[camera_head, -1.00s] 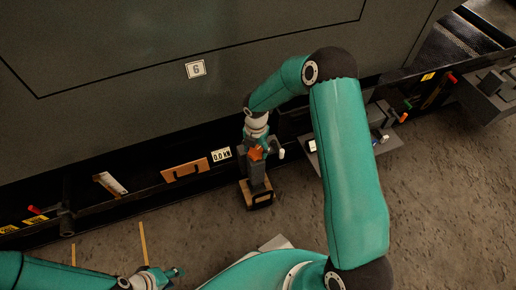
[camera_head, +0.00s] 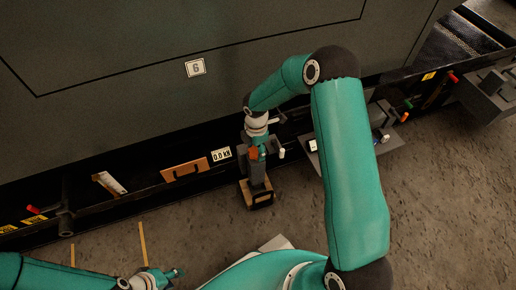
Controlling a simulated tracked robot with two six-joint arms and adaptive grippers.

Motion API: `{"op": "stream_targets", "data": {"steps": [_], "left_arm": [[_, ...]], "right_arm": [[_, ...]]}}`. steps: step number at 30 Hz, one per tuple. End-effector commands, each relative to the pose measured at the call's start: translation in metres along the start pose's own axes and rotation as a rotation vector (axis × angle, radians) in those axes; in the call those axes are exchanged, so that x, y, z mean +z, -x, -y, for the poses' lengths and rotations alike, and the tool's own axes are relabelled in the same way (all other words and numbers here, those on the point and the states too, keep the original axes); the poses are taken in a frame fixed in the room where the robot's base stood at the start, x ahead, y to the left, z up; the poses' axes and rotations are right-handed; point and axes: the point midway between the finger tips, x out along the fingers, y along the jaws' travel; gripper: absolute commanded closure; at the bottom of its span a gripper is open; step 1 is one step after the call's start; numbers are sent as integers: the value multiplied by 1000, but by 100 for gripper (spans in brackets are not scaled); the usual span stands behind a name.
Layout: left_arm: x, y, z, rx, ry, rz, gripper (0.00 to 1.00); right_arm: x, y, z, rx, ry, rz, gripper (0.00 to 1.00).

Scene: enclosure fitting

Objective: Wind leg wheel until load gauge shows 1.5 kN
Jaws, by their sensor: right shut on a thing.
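The load gauge (camera_head: 221,154) is a small white display on the dark rail and reads 0.0 kN. Right of it stands the grey leg (camera_head: 257,172) on a wooden block (camera_head: 259,198). An orange-brown part, seemingly of the leg wheel (camera_head: 254,154), shows at the leg's upper part. My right gripper (camera_head: 259,150) is at the wheel and shut on it; the arm and fingers hide much of it. A white-tipped handle (camera_head: 281,154) sticks out to the right. My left gripper (camera_head: 174,273) is low in the view, away from the leg; its fingers are too small to judge.
The big grey enclosure panel (camera_head: 197,68) carries a "6" plate. A wooden handle piece (camera_head: 186,170) is on the rail left of the gauge. A grey tray (camera_head: 370,150) with small parts lies right, partly behind my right arm. Open floor (camera_head: 440,210) lies at the lower right.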

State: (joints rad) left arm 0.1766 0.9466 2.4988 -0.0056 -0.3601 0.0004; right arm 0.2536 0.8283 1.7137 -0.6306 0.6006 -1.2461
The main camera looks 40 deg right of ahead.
Motion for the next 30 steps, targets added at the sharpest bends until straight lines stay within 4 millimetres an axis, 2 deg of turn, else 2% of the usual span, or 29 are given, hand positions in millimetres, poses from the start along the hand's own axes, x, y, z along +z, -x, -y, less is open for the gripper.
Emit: {"op": "stream_targets", "data": {"steps": [1,9,21,22,26,30], "left_arm": [[0,-1,0,0,0,0,62],[0,-2,1,0,0,0,62],[0,-2,1,0,0,0,62],[0,-2,1,0,0,0,62],[0,-2,1,0,0,0,62],[0,-2,1,0,0,0,62]], "right_arm": [[-3,-3,5,-16,-21,-4,78],[-4,-3,5,-16,-91,-4,78],[-4,-3,5,-15,-96,-5,78],[-4,-3,5,-15,-96,-5,39],[-4,-2,4,-12,-96,-4,18],[-2,-2,3,-8,-96,-3,18]]}}
